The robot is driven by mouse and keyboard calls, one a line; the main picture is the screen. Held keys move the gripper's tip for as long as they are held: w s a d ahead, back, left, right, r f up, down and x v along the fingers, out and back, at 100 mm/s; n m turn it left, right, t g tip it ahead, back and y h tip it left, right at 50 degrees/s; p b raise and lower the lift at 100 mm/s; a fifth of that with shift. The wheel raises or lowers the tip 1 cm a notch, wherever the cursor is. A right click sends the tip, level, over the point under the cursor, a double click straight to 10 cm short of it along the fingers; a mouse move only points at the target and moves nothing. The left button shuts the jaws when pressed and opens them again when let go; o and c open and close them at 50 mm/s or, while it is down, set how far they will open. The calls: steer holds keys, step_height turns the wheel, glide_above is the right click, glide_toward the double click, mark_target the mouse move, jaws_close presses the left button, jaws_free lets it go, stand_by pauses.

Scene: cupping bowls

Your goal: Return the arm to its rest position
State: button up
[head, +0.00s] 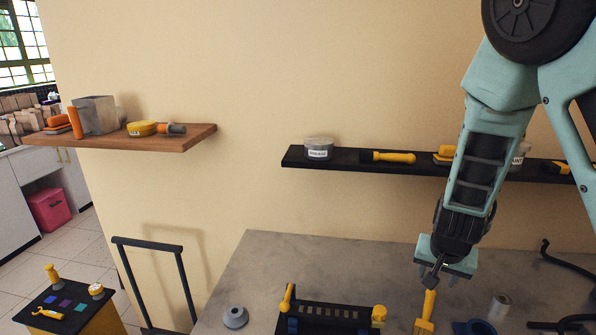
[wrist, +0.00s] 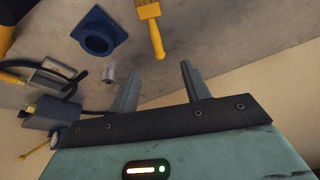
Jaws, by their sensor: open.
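My gripper (head: 436,272) hangs from the teal arm over the back part of the grey table (head: 270,262). In the wrist view my gripper (wrist: 165,85) has its two grey fingers apart with nothing between them. A yellow-handled brush (head: 426,312) lies on the table just below and in front of the gripper in the head view. The brush also shows beyond the fingers in the wrist view (wrist: 153,30), apart from them. The arm hides part of the black wall shelf behind it.
A blue square-based piece (wrist: 99,32) and a small grey cylinder (head: 499,304) are near the brush. The black shelf (head: 350,166) holds a tub (head: 319,148) and tools. Black hoses lie at right.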

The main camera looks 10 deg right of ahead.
steer(key=s+a+r+n+g+y+b, duration=0.15)
steer(key=s+a+n, duration=0.3)
steer(key=a, duration=0.45)
steer(key=s+a+r+n+y+b, duration=0.1)
steer(key=s+a+n+y+b, duration=0.3)
steer(key=a, duration=0.6)
steer(key=s+a+r+n+g+h, duration=0.1)
steer(key=s+a+n, duration=0.1)
steer(key=s, duration=0.5)
steer(key=s+a+r+n+g+h, duration=0.1)
steer(key=s+n, duration=0.3)
steer(key=s, duration=0.4)
steer(key=shift+s+a+r+n+b, duration=0.15)
steer(key=shift+a+r+n+b, duration=0.3)
steer(key=shift+r, duration=0.3)
